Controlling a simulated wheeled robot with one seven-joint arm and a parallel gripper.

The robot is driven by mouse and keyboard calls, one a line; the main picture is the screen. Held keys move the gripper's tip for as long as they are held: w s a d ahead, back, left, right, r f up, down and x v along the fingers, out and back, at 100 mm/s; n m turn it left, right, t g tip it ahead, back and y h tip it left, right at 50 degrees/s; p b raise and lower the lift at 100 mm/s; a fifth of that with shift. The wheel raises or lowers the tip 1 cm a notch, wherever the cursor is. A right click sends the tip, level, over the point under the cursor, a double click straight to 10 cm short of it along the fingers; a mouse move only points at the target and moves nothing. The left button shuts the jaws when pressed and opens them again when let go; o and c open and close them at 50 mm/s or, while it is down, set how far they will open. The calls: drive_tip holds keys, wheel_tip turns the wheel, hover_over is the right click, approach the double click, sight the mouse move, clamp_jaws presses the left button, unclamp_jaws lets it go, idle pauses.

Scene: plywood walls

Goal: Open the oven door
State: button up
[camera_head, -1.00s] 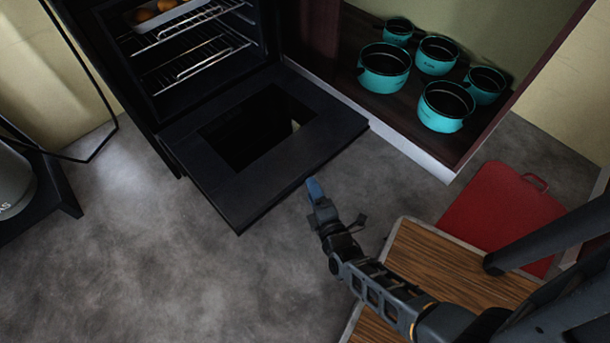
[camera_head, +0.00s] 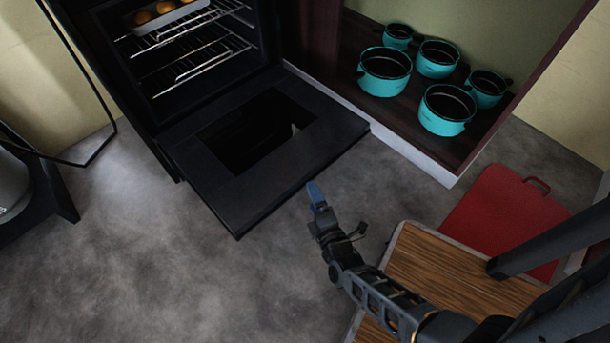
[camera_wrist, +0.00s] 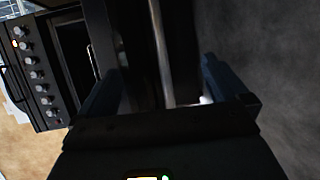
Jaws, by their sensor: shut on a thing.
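The black oven door (camera_head: 195,180) is folded down, lying about flat in front of the oven (camera_head: 160,90), whose inside shows. My gripper (camera_head: 316,190) is at the outer edge of the door, with its blue fingers there. In the wrist view my gripper (camera_wrist: 160,90) has one finger on each side of a bright metal bar, the door handle (camera_wrist: 160,45), and is shut on it. The exact contact is dark and partly hidden.
Wire racks (camera_head: 190,50) and a tray with round brown items are in the oven. Several teal pots (camera_head: 385,70) stand in an open cabinet on the right. A wood-topped piece (camera_head: 440,265) and a red case (camera_head: 505,220) are at right.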

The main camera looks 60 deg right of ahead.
sight(306, 174)
drive_tip(key=w+d, duration=0.1)
drive_tip(key=w, duration=0.1)
drive_tip(key=w+d+r, duration=0.1)
drive_tip(key=w+d, duration=0.1)
drive_tip(key=w+d+r, duration=0.1)
drive_tip(key=d, duration=0.1)
drive_tip(key=shift+w+r, duration=0.15)
drive_tip(key=shift+w, duration=0.25)
drive_tip(key=c, duration=0.5)
drive_tip(key=o, duration=1)
drive_tip(key=shift+c, duration=0.9)
drive_tip(key=s+a+f, duration=0.1)
drive_tip(key=s, duration=0.1)
drive_tip(key=s+a, duration=0.1)
drive_tip(key=s+a+f, duration=0.1)
drive_tip(key=s+a, duration=0.1)
drive_tip(key=shift+s+a+f, duration=0.1)
drive_tip(key=shift+s+f, duration=0.2)
drive_tip(key=shift+s, duration=0.05)
drive_tip(key=shift+c, duration=0.7)
drive_tip(key=shift+s+a+f, duration=0.1)
drive_tip(key=shift+s+a, duration=0.15)
drive_tip(key=c, duration=0.3)
drive_tip(key=shift+p+v, duration=0.35)
drive_tip(key=shift+v, duration=0.6)
drive_tip(key=c, duration=0.4)
drive_tip(key=shift+f+p+v, duration=0.2)
drive_tip(key=shift+v, duration=1.55)
drive_tip(key=shift+f+p+v, duration=0.2)
drive_tip(key=shift+v, duration=1.5)
